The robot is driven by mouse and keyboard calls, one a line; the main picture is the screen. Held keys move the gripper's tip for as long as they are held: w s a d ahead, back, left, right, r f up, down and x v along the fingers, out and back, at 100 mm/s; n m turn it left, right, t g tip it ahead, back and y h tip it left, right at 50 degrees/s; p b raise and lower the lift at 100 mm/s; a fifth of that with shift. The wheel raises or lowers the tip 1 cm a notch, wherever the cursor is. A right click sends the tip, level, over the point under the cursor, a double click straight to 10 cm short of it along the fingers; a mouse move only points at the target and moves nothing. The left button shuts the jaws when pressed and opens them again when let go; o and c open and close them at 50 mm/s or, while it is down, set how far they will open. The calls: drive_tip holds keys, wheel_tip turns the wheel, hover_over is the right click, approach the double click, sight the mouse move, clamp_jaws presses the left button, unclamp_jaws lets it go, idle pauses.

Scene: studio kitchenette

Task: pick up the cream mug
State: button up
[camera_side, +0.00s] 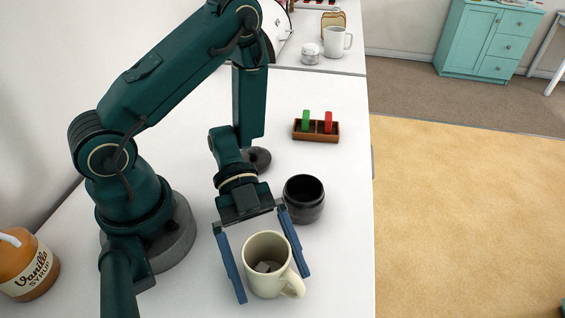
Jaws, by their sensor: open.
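The cream mug (268,274) stands upright on the white counter, near the front, with its handle toward the lower right. A small grey shape shows inside it, too unclear to name. My gripper (273,287) points down over the mug with its blue fingers spread apart. One finger is to the left of the mug, with a visible gap. The other is at its right side, close to the rim and above the handle; I cannot tell whether it touches. Nothing is held.
A dark round cup (304,200) stands just behind the mug. A wooden holder (316,136) with green and red pieces is further back. A syrup bottle (30,268) is at far left. A white mug (337,42) stands at the back. The counter's right edge is near.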

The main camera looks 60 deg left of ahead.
drive_tip(key=c, duration=1.5)
drive_tip(key=shift+o, duration=0.2)
drive_tip(key=shift+r, duration=0.2)
